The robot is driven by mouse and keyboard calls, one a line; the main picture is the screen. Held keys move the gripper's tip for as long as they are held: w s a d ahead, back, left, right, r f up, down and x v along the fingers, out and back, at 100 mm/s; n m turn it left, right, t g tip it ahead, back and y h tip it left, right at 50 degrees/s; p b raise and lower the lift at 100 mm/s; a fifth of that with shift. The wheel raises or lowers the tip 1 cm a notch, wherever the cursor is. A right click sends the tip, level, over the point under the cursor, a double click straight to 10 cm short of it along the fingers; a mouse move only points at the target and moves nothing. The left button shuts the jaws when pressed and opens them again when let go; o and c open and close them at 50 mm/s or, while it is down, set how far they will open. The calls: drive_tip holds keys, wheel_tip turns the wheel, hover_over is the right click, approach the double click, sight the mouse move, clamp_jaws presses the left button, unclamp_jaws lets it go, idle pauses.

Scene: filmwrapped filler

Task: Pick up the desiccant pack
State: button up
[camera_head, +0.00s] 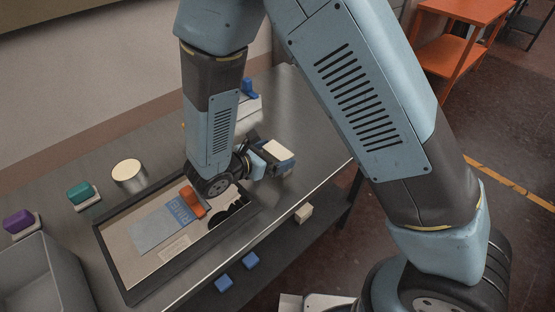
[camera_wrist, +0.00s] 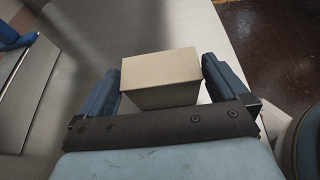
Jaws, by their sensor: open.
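A cream box-shaped pack (camera_wrist: 160,72), which looks like the desiccant pack, stands on the grey table in the wrist view. It also shows in the head view (camera_head: 278,150), near the table's right edge. My gripper (camera_wrist: 162,82) is open, with one blue finger on each side of the pack. The left finger looks very close to it; I cannot tell whether it touches. A small gap shows at the right finger. In the head view my gripper (camera_head: 272,160) is partly hidden by my wrist.
A dark-rimmed tray (camera_head: 122,277) with a flat grey-blue packet (camera_head: 150,228) and an orange piece (camera_head: 192,202) lies left of my gripper. A round cream-topped tin (camera_head: 127,171), green block (camera_head: 80,192), purple block (camera_head: 18,221) and grey bin (camera_head: 35,262) stand farther left. The table edge is close by on the right.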

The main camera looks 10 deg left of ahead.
drive_tip(key=shift+x, duration=1)
drive_tip(key=shift+c, duration=0.3)
drive_tip(key=c, duration=0.7)
drive_tip(key=shift+c, duration=0.2)
